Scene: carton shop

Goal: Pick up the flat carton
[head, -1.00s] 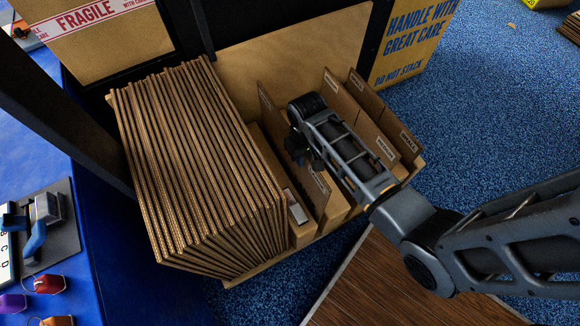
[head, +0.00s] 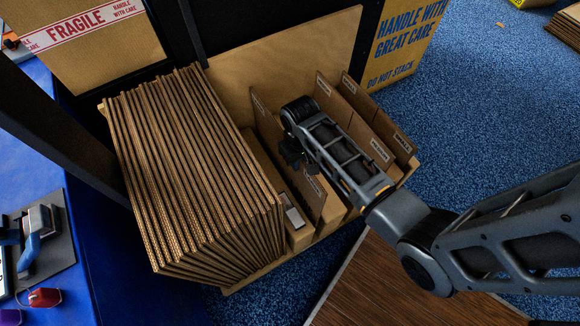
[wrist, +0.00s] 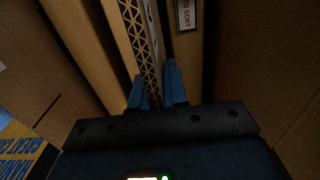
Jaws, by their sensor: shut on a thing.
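In the wrist view, my gripper (wrist: 156,80) has its two blue fingers on either side of a flat carton (wrist: 139,48), whose corrugated edge runs up between them. The gripper is shut on this carton. A board with a "TO SORT" label (wrist: 187,16) stands just to the right of it. In the head view, my gripper (head: 291,153) reaches down among the upright boards of the sorting rack (head: 287,70). The arm and fingers hide most of the held carton there, and I cannot tell how far it is raised.
A dense row of flat brown cartons (head: 185,165) stands left of the gripper. Labelled dividers (head: 375,120) stand close on the right. A "Handle with great care" carton (head: 405,40) is behind right. A blue table (head: 95,235) is at left; open blue floor (head: 490,105) lies right.

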